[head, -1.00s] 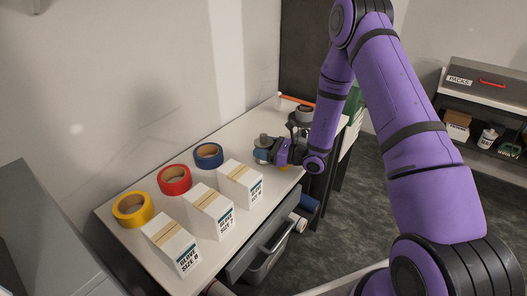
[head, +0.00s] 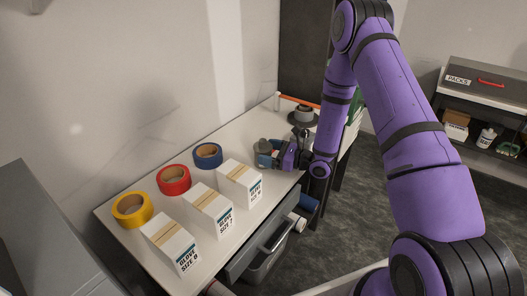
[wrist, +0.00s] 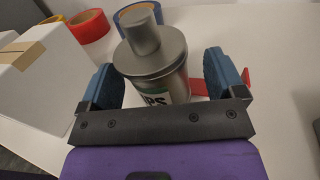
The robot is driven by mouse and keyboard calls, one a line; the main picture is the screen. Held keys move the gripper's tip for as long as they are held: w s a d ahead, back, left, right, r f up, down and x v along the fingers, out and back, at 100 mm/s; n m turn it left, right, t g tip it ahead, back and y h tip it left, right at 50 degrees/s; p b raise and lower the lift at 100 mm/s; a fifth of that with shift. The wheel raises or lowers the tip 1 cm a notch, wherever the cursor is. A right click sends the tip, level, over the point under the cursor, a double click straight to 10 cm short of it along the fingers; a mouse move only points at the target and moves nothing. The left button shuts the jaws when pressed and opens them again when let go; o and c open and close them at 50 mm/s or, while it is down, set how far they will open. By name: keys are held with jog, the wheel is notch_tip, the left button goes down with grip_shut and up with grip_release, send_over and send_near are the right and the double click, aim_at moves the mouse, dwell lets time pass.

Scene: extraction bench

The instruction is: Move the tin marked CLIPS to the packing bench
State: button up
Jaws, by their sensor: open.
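The tin (wrist: 158,68) is a grey metal can with a stepped, knobbed lid. Its white and green label shows only "PS"; the rest is hidden. In the wrist view it stands upright between the two blue finger pads of my open gripper (wrist: 168,86). I cannot tell whether either pad touches it. In the head view my gripper (head: 268,153) is low over the far part of the white table (head: 130,238), and the tin is mostly hidden there.
Three white glove boxes (head: 209,213) and yellow, red and blue tape rolls (head: 174,180) stand nearer on the table. A dark round-topped item (head: 303,116) stands behind my gripper. A bench marked PACKS (head: 459,79) is at the far right, with open floor before it.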

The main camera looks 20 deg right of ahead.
jog(key=v, duration=0.9)
jog(key=shift+s+d, duration=0.2)
jog(key=s+a+r+n+g, duration=0.3)
jog(key=s+r+n+g, duration=0.15)
jog(key=r, duration=0.25)
jog(key=s+a+r+n+g, duration=0.3)
jog(key=r+n, duration=0.2)
jog(key=r, duration=0.2)
jog(key=s+a+r+n+g, duration=0.3)
jog(key=r+n+g, duration=0.15)
jog(key=r, duration=0.25)
jog(key=s+d+r+n+t+h, duration=0.3)
jog(key=s+r+n+h, duration=0.3)
jog(key=s, duration=0.3)
jog(key=s+d+r+n+t+h, duration=0.3)
jog(key=s+d+r+n+h, duration=0.1)
jog(key=s+r+h, duration=0.4)
jog(key=shift+s+r+n, duration=0.35)
jog(key=shift+s+n, duration=0.55)
jog(key=shift+s, duration=0.15)
